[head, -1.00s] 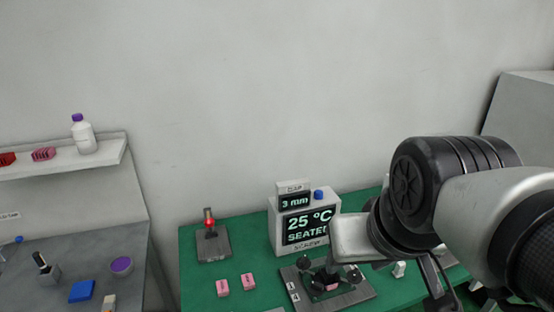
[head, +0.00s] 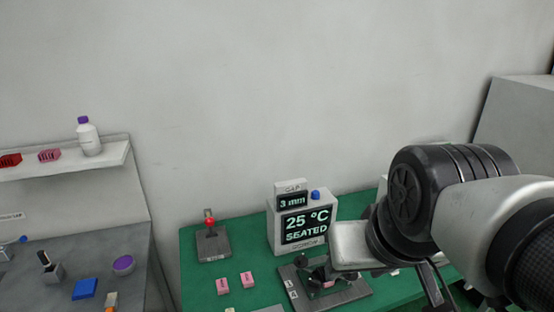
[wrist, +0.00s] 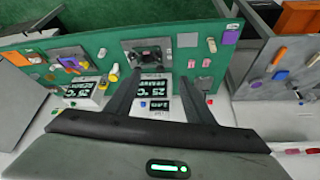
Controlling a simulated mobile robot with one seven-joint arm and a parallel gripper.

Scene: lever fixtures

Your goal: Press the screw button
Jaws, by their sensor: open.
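A blue button (head: 315,195) sits on top of a pale box whose label appears to read SCREW (head: 287,235). Its screens read 3 mm and 25 °C SEATED.
A lever with a red knob (head: 211,221) stands left of the box. Two pink blocks (head: 235,282) lie on the green table (head: 195,280). A grey table (head: 60,260) with small objects and a shelf (head: 110,157) with a bottle are at left. The wall above is clear.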

